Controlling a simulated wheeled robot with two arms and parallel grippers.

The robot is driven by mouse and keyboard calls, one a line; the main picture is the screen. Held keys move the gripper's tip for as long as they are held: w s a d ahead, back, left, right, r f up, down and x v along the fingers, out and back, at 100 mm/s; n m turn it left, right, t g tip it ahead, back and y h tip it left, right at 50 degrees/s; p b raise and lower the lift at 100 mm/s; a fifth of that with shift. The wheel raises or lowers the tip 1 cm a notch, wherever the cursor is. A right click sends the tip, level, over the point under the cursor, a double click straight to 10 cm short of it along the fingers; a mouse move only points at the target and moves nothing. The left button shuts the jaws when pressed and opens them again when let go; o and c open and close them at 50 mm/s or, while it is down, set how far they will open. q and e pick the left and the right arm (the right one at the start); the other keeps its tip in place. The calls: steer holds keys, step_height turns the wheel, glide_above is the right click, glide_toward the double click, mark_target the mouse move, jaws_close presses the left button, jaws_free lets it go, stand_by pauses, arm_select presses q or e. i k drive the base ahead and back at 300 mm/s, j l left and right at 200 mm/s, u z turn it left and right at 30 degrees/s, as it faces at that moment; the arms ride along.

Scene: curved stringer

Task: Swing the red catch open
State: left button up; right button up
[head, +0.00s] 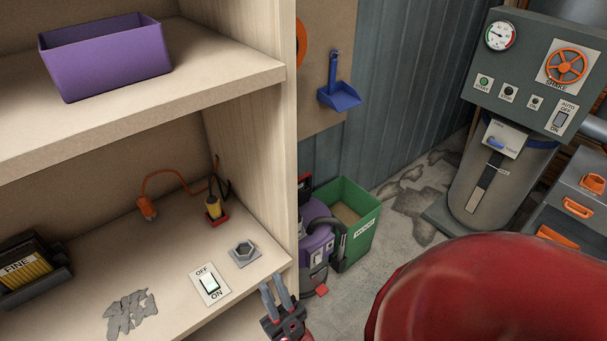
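I cannot make out for sure which part is the red catch. A small red piece (321,291) sticks out low at the front of a purple and grey vacuum-like machine (317,240) on the floor, and a bit of red also shows near its top. My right gripper (275,286) is at the bottom middle, at the front edge of the shelf, left of that machine. Its two grey fingers stand apart with nothing seen between them. My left gripper is not in view.
A green bin (362,228) stands behind the machine. A grey control cabinet (525,75) is at right. My red arm covers the lower right.

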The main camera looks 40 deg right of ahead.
mark_target(309, 173)
steer(key=l, duration=2.45)
steer(key=i+l, duration=0.6)
steer(key=l, duration=0.25)
steer(key=i+l+u, duration=0.1)
steer(key=i+l, duration=0.5)
steer(key=l, duration=0.25)
